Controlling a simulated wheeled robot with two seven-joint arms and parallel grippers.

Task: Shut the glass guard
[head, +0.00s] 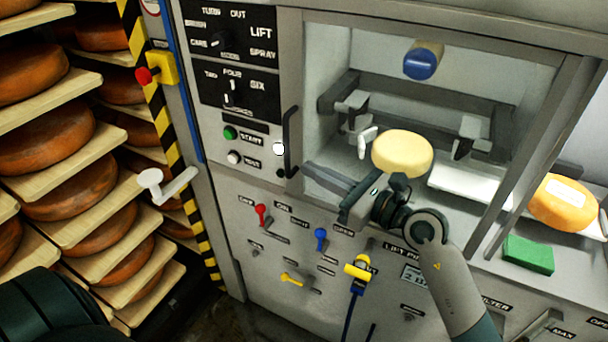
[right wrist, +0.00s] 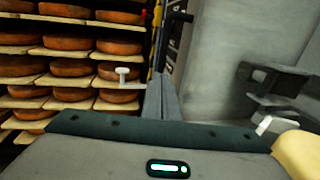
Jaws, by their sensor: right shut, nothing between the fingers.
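The guard's black upright bar handle (head: 291,140) is at the left edge of the machine's chamber, beside the control panel. My left gripper is out of view.
A pale cheese wheel (head: 402,152) sits in the chamber behind my right wrist, under a blue-ended roller (head: 421,62). Below are coloured levers (head: 262,214). Shelves of orange cheeses (head: 65,190) stand left. A green sponge (head: 528,254) and orange cheese (head: 563,203) are at right.

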